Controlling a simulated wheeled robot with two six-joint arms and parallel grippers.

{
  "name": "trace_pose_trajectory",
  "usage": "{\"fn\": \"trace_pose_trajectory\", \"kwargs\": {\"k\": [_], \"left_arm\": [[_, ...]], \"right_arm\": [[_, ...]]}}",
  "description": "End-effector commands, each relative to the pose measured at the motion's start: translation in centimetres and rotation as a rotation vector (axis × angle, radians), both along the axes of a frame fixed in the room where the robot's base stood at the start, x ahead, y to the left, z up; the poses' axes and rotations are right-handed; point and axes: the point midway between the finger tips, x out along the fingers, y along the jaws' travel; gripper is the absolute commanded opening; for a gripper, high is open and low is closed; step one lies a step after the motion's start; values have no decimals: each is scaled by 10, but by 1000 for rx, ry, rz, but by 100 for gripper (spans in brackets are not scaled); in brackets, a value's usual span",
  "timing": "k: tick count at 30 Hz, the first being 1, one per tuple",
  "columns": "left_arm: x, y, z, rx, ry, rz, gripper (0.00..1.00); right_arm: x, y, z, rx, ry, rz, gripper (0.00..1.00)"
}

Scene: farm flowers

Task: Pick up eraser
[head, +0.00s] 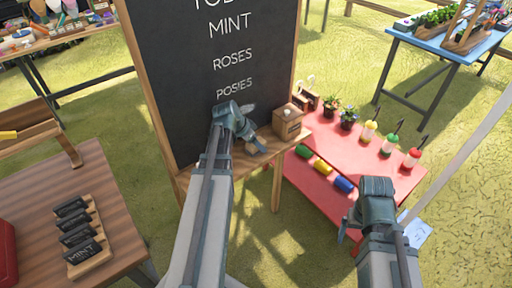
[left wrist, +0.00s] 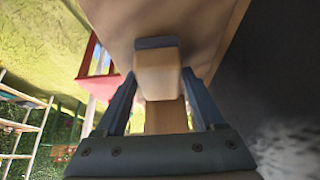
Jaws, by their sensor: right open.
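The eraser (left wrist: 157,75), a pale wooden block with a dark strip at its far end, lies between the fingers of my left gripper (left wrist: 158,82) in the left wrist view. The fingertips are close against both its sides; I cannot tell if they grip it. In the head view my left gripper (head: 246,130) is at the chalkboard's wooden ledge (head: 222,175), and the eraser (head: 258,147) shows only in small part past it. My right gripper (head: 352,222) is open and empty at the right, before the red table.
The chalkboard (head: 190,60) rises behind the ledge. A wooden box (head: 288,122) stands on the ledge's right end. The red table (head: 330,150) holds plants, bottles and coloured rolls. A brown table (head: 45,190) with label signs (head: 80,235) is at the left.

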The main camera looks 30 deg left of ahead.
Motion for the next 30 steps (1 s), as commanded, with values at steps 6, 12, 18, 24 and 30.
{"fn": "trace_pose_trajectory", "kwargs": {"k": [6, 12, 18, 24, 30], "left_arm": [[0, 0, 0, 0, 0, 0, 30], [0, 0, 0, 0, 0, 0, 1], [0, 0, 1, 0, 0, 0, 1], [0, 0, 10, 0, 0, 0, 1], [0, 0, 33, 0, 0, 0, 1]], "right_arm": [[0, 0, 0, 0, 0, 0, 92], [0, 0, 0, 0, 0, 0, 92], [0, 0, 1, 0, 0, 0, 92], [0, 0, 10, 0, 0, 0, 92], [0, 0, 33, 0, 0, 0, 92]]}}
